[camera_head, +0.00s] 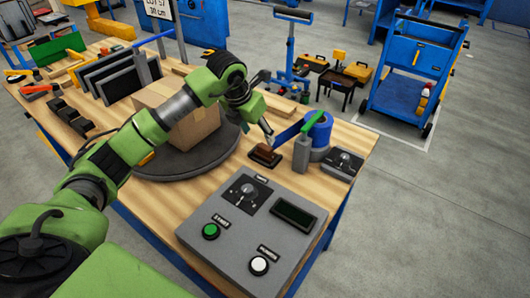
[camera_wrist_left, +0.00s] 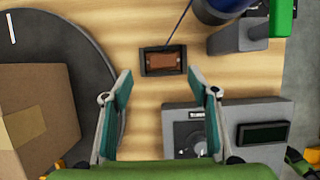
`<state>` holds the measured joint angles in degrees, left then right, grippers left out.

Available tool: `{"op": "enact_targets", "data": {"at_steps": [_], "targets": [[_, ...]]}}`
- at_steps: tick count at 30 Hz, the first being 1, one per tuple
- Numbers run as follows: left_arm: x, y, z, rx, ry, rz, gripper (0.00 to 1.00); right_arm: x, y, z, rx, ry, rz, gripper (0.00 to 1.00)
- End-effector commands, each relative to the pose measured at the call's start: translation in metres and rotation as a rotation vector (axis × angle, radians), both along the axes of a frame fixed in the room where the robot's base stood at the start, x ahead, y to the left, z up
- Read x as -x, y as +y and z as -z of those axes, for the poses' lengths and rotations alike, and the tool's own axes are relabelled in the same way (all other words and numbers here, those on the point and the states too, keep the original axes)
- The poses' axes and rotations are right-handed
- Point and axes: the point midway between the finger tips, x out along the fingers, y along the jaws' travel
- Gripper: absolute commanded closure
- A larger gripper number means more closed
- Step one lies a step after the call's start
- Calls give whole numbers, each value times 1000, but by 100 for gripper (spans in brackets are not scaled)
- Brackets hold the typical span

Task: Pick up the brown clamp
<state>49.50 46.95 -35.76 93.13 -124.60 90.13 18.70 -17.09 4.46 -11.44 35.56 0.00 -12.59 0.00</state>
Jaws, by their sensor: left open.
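The brown clamp (camera_head: 264,155) appears as a small brown piece in a dark frame on the wooden table, just behind the grey control panel. In the left wrist view the brown clamp (camera_wrist_left: 163,61) lies flat, ahead of the fingertips and roughly centred between them. My left gripper (camera_head: 267,134) is above the table close to the clamp, apart from it. In the left wrist view my left gripper (camera_wrist_left: 160,76) has its two fingers spread wide with nothing between them. The right gripper does not show.
The grey control panel (camera_head: 235,238) with knob and buttons stands at the near edge. A blue roll dispenser with a green handle (camera_head: 313,120) stands right of the clamp. A cardboard box (camera_head: 197,128) sits on a dark turntable (camera_head: 190,166) to the left. Bare wood surrounds the clamp.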

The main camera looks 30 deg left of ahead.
Motion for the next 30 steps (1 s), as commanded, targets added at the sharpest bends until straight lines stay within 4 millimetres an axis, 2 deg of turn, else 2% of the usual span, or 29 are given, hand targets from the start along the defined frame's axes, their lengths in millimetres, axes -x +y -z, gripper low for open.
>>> {"op": "enact_targets", "data": {"at_steps": [3, 9, 14, 18, 26, 28, 30], "targets": [[-5, -1, 13, 1, 0, 0, 46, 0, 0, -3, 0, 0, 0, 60], [-10, -4, 25, 1, 1, 0, 46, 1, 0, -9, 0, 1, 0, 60], [-16, -10, 48, 2, 4, 1, 46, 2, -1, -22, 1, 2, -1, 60], [-23, -10, 63, 1, 0, 0, 46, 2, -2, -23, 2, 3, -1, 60], [-24, -9, 67, 0, -1, 1, 46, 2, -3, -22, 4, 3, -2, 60], [-24, -9, 67, 0, -1, 1, 59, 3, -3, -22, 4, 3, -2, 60], [-24, -9, 67, 0, -1, 1, 77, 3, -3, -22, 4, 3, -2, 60]]}}
